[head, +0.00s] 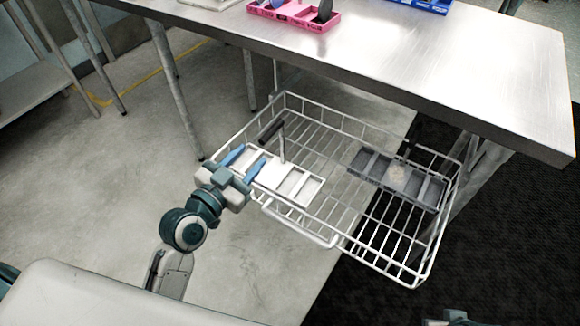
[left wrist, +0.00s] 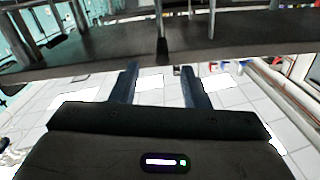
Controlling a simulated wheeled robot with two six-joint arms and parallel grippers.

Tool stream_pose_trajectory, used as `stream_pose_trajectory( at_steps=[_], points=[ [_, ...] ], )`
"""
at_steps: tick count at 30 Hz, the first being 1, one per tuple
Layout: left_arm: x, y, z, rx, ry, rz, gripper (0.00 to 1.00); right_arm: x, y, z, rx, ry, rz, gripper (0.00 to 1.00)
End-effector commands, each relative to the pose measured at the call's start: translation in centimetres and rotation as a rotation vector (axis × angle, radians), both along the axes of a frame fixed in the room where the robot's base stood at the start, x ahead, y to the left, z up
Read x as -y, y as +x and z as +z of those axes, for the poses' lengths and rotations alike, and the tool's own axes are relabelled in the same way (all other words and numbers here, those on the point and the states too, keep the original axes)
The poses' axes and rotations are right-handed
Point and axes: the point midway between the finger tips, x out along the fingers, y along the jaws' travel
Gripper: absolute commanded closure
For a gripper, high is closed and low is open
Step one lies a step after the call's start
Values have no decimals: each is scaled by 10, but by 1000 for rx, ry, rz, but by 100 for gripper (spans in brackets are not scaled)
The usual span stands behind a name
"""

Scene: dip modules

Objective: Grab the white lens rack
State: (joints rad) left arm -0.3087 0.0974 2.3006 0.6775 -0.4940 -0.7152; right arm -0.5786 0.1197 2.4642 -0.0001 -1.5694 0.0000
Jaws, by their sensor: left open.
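The white lens rack (head: 297,186) is a shallow tray with several compartments and an upright post. It lies in the left part of a wire basket (head: 345,130) below the table. My left gripper (head: 245,161) is open, its two blue fingers over the rack's left end in the head view. I cannot tell whether they touch it. In the left wrist view the fingers (left wrist: 160,85) stand apart with nothing clearly held between them. A dark band and a short post show beyond them. My right gripper's fingers do not show.
A dark grey rack (head: 370,163) with a pale round item lies in the basket's right part. The metal table (head: 440,60) overhangs the basket's far side and bears a pink tray (head: 290,13) and a blue tray (head: 428,4). Open floor lies left of the basket.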

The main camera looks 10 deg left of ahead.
Motion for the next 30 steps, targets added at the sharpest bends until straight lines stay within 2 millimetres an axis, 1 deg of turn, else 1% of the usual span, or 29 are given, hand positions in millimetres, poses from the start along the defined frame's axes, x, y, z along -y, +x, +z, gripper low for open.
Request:
stream_pose_trajectory(
  at_steps=[2, 9, 17, 21, 24, 27, 30],
  points=[
    [3, 5, 4, 10, -1, -1, 59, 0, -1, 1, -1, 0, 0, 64],
    [14, 40, 5, 9, -3, -1, 59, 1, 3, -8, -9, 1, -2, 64],
    [21, 60, 4, 7, -3, -2, 59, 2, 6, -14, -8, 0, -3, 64],
    [27, 82, 5, 7, -3, -2, 59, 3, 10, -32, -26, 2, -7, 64],
    [32, 94, 4, 7, -3, -2, 59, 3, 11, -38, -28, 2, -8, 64],
    [34, 100, 3, 7, 0, -1, 59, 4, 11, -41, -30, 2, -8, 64],
    [34, 101, 3, 7, 1, -1, 59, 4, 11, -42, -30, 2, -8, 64]
  ],
)
